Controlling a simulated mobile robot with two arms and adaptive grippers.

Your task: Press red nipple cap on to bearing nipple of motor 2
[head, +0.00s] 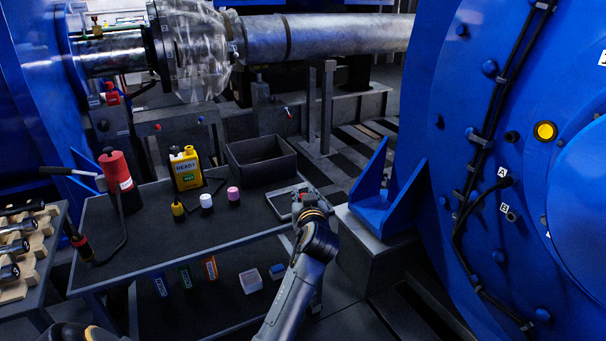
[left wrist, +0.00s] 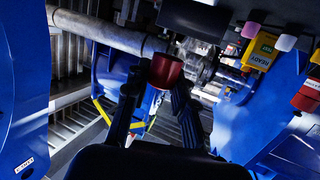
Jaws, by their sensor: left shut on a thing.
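In the left wrist view my left gripper (left wrist: 156,82) is shut on a red cap (left wrist: 167,70), held upright between the fingertips. In the head view the cap is too small to make out clearly. A large blue motor (head: 440,130) stands at the right, apart from the gripper. Its face carries labels A and B, with a small dark fitting (head: 512,216) beside B. I cannot tell which fitting is the bearing nipple, or the motor's number. My right gripper is not seen.
A blue bracket (head: 388,195) on a grey block stands between gripper and motor.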

